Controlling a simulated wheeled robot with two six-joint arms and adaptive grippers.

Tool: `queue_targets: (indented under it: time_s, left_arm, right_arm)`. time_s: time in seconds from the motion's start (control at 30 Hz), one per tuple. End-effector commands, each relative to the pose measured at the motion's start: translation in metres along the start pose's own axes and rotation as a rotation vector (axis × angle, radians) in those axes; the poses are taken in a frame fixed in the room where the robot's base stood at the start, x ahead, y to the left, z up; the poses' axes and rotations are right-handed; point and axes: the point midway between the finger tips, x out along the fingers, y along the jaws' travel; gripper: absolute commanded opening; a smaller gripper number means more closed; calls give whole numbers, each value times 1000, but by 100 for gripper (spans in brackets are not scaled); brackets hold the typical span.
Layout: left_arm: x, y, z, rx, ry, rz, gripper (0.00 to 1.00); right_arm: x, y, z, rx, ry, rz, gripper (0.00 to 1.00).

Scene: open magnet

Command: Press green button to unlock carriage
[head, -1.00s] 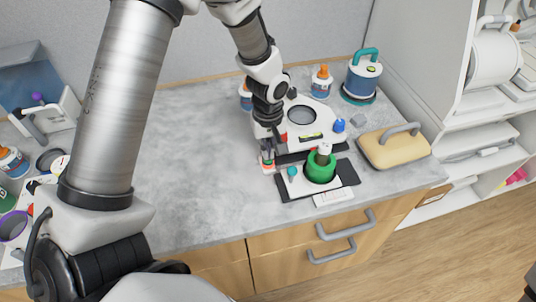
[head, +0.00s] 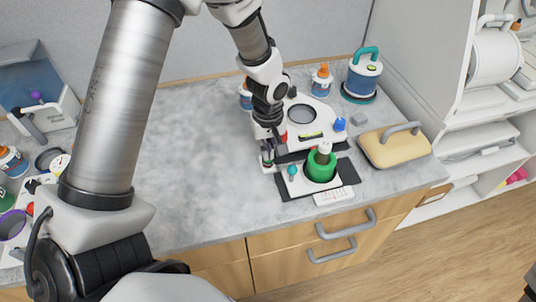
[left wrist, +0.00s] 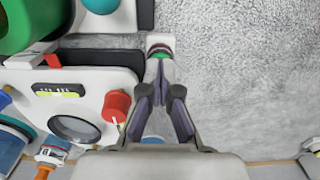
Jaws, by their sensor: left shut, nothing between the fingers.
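The green button (left wrist: 159,54) shows in the left wrist view, a round cap with a reddish and dark ring on a white tab. My left gripper (head: 268,164) is shut and empty. In the left wrist view its fingertips (left wrist: 160,92) point at the tab just short of the button in the picture; I cannot tell whether they touch it. In the head view the gripper hides the button. The device (head: 301,130) is white with a round dark window. A white carriage-like block with a green cup (head: 320,168) and teal knob (head: 292,171) sits at its front.
A red knob (left wrist: 116,105) stands on the device close to the left of the fingers. A yellow case (head: 392,149) with a grey handle lies to the right. The countertop (head: 190,150) left of the gripper is clear.

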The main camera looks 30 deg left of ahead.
Motion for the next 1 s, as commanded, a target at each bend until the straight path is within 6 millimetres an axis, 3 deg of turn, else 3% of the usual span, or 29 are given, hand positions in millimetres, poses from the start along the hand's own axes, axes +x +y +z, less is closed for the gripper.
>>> queue_targets:
  time_s: [0.1,0.5,1.0]
  left_arm:
    - [-20,0,0,0,0,1,0]
    - [-66,0,0,-1,0,0,0]
    - [-64,0,0,0,0,0,0]
  right_arm:
    - [-18,0,0,0,0,0,40]
    - [-55,0,0,0,0,0,40]
    - [-53,0,0,0,0,0,40]
